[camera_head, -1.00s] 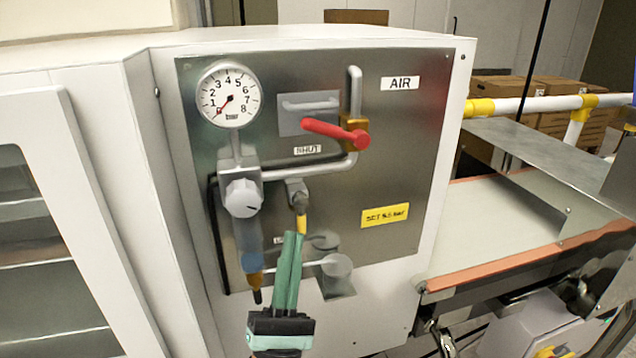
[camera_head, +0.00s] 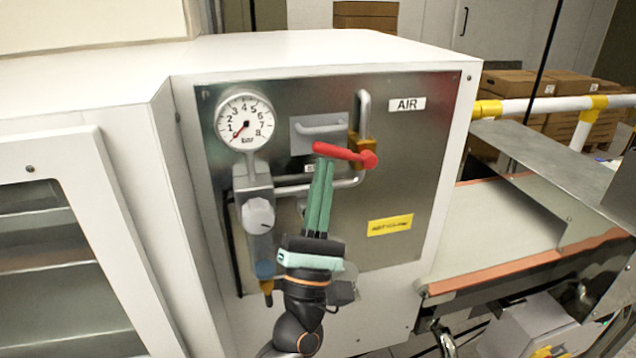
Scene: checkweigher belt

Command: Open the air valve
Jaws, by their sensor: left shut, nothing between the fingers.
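The air valve's red lever (camera_head: 340,152) points left and slightly up from its pivot, which sits on the brass valve body (camera_head: 359,143) in the pipe. It is on the metal panel (camera_head: 400,170) under the AIR label (camera_head: 407,104). My left gripper (camera_head: 322,165) comes up from below with its green fingers shut and empty. Its fingertips are just below the lever's free end; I cannot tell whether they touch it. The fingers cover most of the SHUT label. The pressure gauge (camera_head: 244,121) has its needle at the low end. My right gripper is not in view.
The regulator with a grey knob (camera_head: 259,215) is left of my gripper. A yellow label (camera_head: 390,225) is at the panel's lower right. A glazed cabinet door (camera_head: 90,150) stands at the left, the conveyor belt (camera_head: 490,225) at the right. The panel right of the lever is clear.

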